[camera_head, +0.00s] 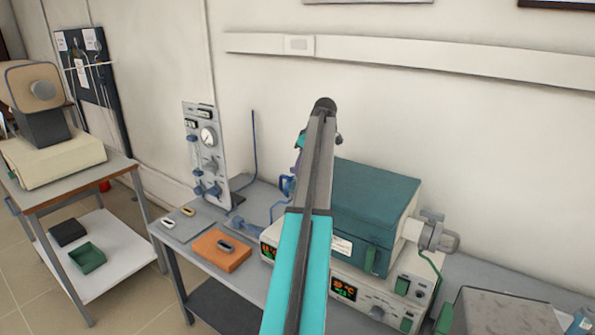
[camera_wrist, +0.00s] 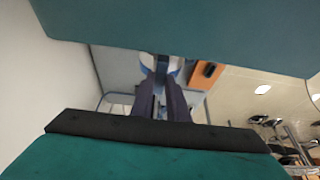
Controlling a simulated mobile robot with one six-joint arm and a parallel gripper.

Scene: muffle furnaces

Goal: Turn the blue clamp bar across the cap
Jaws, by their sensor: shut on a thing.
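My gripper (camera_wrist: 163,88) shows in the wrist view as two dark purple fingers, shut on the blue clamp bar (camera_wrist: 161,69). The bar stands up between the fingertips. A pale, rounded part (camera_wrist: 147,60), which looks like the cap, shows beside the bar. The fingers cover much of it, so I cannot tell the bar's exact angle across it. In the head view my arm hides the bar and the left end of the teal furnace (camera_head: 375,205). A bit of purple finger shows left of the arm, above a blue part (camera_head: 287,185).
A steel fitting (camera_head: 437,235) is at the furnace's right end. A side table (camera_head: 75,170) stands at the left.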

